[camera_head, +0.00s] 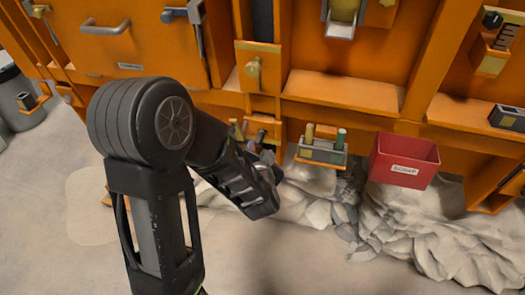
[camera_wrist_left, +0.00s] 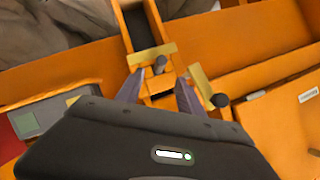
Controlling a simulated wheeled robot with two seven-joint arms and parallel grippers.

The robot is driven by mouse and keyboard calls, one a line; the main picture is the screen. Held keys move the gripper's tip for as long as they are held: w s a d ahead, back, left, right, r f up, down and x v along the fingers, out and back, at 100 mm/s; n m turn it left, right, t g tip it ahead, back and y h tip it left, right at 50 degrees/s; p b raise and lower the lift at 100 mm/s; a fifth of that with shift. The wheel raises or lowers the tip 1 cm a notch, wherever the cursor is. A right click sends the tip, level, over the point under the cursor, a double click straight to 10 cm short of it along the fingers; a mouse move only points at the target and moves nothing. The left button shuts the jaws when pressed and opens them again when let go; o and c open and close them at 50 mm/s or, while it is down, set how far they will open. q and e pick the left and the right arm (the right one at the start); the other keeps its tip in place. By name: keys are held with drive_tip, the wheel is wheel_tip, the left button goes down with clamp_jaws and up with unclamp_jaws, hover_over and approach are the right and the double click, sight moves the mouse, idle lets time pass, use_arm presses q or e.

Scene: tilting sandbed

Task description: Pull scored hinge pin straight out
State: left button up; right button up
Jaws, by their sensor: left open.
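In the left wrist view, a short dark grey pin (camera_wrist_left: 160,64) with a round end stands out by a brass-coloured plate (camera_wrist_left: 150,53) on the orange structure. A second dark round-ended pin (camera_wrist_left: 220,100) sits by another brass plate (camera_wrist_left: 201,87). I cannot make out a score mark on either. My left gripper (camera_wrist_left: 158,83) is open, its two fingers apart with the first pin in line with the gap between them; I cannot tell how deep it lies. In the head view my left gripper (camera_head: 268,166) is at the lower orange brackets, its fingers partly hidden by the wrist. My right gripper is out of view.
A red labelled bin (camera_head: 416,152) and a small grey holder (camera_head: 318,155) with two upright cylinders are right of the gripper. Crumpled grey rubble (camera_head: 430,235) lies below. The orange panel wall (camera_head: 350,95) blocks the far side; floor at lower left is clear.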

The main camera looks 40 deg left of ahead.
sight(260, 140)
use_arm(q)
drive_tip(key=shift+w, duration=0.1)
drive_tip(key=b+x, duration=0.1)
drive_tip(key=x, duration=0.6)
drive_tip(key=shift+w+a+f+b, duration=0.15)
drive_tip(key=shift+w+a+b, duration=0.1)
drive_tip(key=shift+b, duration=0.1)
drive_tip(key=shift+c, duration=0.4)
clamp_jaws()
idle(0.8)
